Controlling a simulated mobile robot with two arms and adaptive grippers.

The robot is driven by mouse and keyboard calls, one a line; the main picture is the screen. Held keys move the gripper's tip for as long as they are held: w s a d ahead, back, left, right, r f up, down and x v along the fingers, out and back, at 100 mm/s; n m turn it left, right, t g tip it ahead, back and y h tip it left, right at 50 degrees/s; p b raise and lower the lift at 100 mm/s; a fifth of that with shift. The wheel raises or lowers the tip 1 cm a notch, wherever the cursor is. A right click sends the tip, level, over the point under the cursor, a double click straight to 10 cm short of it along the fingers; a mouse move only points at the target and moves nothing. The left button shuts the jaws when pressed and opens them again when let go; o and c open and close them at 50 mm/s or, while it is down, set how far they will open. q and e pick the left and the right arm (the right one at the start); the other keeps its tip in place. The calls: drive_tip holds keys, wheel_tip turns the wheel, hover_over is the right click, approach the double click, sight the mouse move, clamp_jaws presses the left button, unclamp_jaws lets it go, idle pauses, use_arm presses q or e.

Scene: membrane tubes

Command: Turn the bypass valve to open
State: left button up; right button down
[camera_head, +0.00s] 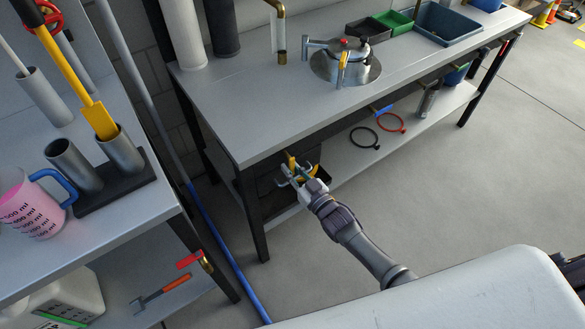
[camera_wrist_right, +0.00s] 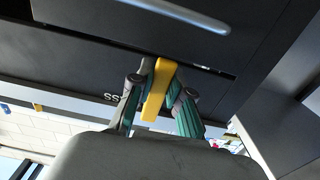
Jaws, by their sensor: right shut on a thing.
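The yellow lever (camera_wrist_right: 158,92) of what looks like the bypass valve stands out from a dark panel (camera_wrist_right: 110,65) in the right wrist view. Part of a label, ending in "SS", shows on the panel beside it. My right gripper (camera_wrist_right: 157,100) is shut on the lever, one teal-padded finger on each side. In the head view my right gripper (camera_head: 294,172) is under the front edge of the workbench, and a bit of the yellow lever (camera_head: 292,161) shows at its fingers. The valve body is hidden. My left gripper is not in view.
The grey workbench (camera_head: 245,125) above carries a metal pot (camera_head: 345,62) and trays. Its lower shelf (camera_head: 350,160) holds a black ring (camera_head: 365,138) and a red ring (camera_head: 391,122). Another bench stands left, with a red-handled valve (camera_head: 190,259) below.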

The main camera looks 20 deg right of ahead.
idle(0.3)
drive_tip(key=c, duration=1.1)
unclamp_jaws()
drive_tip(key=v, duration=1.2)
